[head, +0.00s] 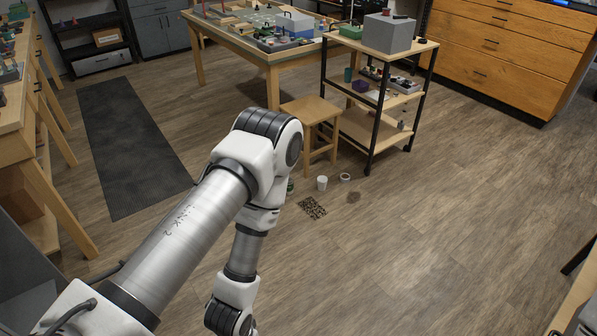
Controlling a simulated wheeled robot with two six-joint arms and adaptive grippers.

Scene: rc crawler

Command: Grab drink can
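A small dark green item (290,186) on the floor is mostly hidden behind my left arm; it may be the drink can, but too little shows to tell. A white cup-like cylinder (322,183) stands on the floor just right of it. No other thing on the floor looks clearly like a can. My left arm crosses the middle of the head view, bends at the elbow and runs down past the bottom edge, so its gripper is out of view. My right gripper is not in view.
A ring like a tape roll (345,178), a brown patch (353,196) and a black patterned piece (312,207) lie nearby. A wooden stool (311,111), a shelf cart (400,100) and a cluttered workbench (232,48) stand behind.

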